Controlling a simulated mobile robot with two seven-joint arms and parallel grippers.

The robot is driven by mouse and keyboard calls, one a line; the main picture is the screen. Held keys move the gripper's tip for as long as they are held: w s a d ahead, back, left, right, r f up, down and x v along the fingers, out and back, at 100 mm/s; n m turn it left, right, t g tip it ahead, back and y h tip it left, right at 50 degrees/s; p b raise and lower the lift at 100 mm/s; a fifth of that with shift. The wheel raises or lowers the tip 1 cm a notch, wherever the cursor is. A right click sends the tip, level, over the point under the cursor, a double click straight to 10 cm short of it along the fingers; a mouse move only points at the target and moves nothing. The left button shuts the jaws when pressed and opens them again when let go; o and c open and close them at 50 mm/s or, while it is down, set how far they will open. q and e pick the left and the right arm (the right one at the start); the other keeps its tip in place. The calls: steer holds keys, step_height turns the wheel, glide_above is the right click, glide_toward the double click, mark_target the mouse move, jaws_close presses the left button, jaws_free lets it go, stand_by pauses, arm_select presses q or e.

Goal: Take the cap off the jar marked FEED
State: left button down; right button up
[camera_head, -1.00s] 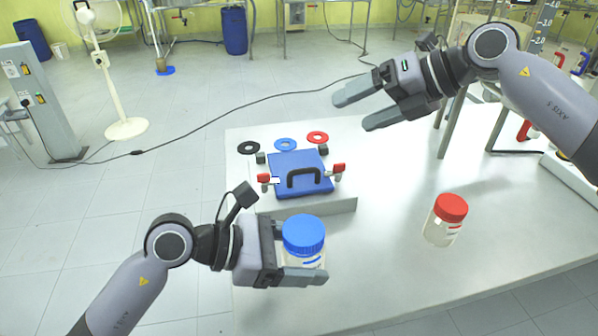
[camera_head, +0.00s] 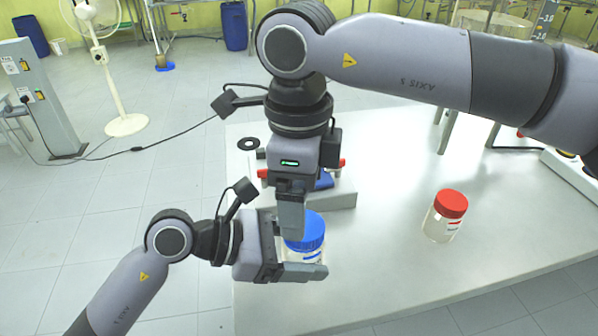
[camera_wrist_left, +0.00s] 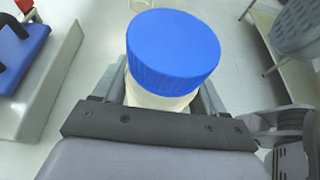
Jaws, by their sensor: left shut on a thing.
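A clear jar (camera_head: 318,256) with a blue cap (camera_head: 313,232) is held upright over the table's near left part. My left gripper (camera_head: 302,264) is shut on the jar's body, below the cap. In the left wrist view the blue cap (camera_wrist_left: 173,48) sits on the jar (camera_wrist_left: 158,98), between the fingers. My right gripper (camera_head: 291,220) points down and overlaps the cap's left side in the head view. No right finger shows touching the cap in the wrist view. Its finger opening is hidden. A second jar (camera_head: 439,226) has a red cap (camera_head: 451,204). Lettering on both jars is too small to read.
The white table (camera_head: 400,270) is clear around the red-capped jar. Behind my right gripper, a blue piece with red clamps (camera_head: 325,181) on a light block (camera_head: 342,200) is mostly covered. A black ring (camera_head: 248,143) lies beyond it. A white fan (camera_head: 100,60) stands on the floor.

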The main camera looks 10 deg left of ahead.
mark_target(303, 247)
steer(key=shift+f, duration=2)
steer(key=c, duration=1.1)
steer(key=shift+o, duration=0.2)
steer(key=n, duration=0.5)
steer(key=shift+s, duration=0.1)
steer(key=n, duration=0.5)
steer(key=shift+d, duration=0.15)
steer(key=shift+r, duration=0.1)
steer(key=o, duration=1.2)
steer(key=shift+s, duration=0.1)
steer(key=shift+c, duration=0.2)
